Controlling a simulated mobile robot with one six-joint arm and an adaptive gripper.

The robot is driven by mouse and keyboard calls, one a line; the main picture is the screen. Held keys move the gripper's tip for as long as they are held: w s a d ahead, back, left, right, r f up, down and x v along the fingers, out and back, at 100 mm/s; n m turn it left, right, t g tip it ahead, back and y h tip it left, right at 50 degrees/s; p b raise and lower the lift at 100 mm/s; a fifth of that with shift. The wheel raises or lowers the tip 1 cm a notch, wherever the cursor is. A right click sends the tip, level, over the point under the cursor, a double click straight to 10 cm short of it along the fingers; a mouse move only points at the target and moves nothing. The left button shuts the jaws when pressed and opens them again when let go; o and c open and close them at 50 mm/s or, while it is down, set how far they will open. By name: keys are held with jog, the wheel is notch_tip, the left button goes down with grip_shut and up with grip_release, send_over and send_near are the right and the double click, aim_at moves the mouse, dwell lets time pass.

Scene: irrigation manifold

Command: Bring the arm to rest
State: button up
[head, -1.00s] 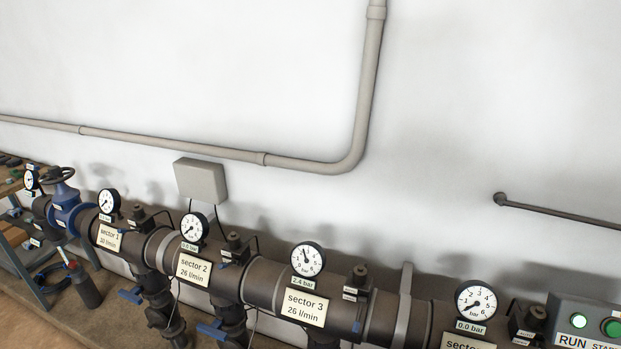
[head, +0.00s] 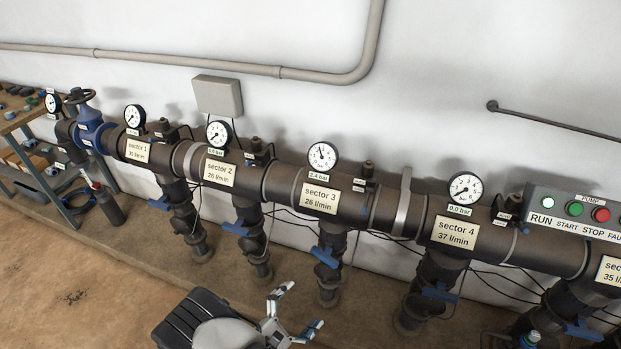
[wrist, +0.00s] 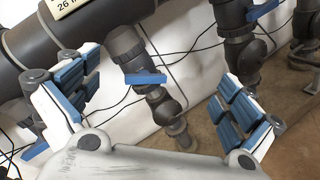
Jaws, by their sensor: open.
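My gripper (head: 299,312) is at the bottom middle of the head view, in front of the manifold and low over the floor. Its two fingers are spread apart with nothing between them. The wrist view also shows my gripper (wrist: 165,108), with blue-padded fingers wide apart at left and right. Between them, beyond the fingertips, are a dark drop pipe (wrist: 130,48) and its blue valve lever (wrist: 145,78). I cannot tell the exact gap from the fingers to the pipes.
The dark manifold pipe (head: 385,215) runs across the view, with gauges, sector labels and blue-levered drop pipes. A pump panel (head: 570,215) stands at right with a lit lamp. A workbench (head: 22,110) is at far left. Floor (head: 80,270) at lower left is clear.

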jog(key=s+d+r+m+g, duration=0.1)
jog(key=d+r+m+g, duration=0.55)
jog(key=r, duration=0.55)
jog(key=s+d+r+m+g, duration=0.2)
jog(key=d+r+m+g, duration=0.45)
jog(key=r, duration=0.55)
jog(key=s+d+r+m+t+y, duration=0.3)
jog(key=s+r+m+y, duration=0.4)
jog(key=s+r+y, duration=0.4)
jog(key=shift+s+d+r+t, duration=0.2)
jog(key=shift+s+r+t, duration=0.4)
jog(key=shift+s+r, duration=1.35)
jog(key=shift+s+f, duration=0.25)
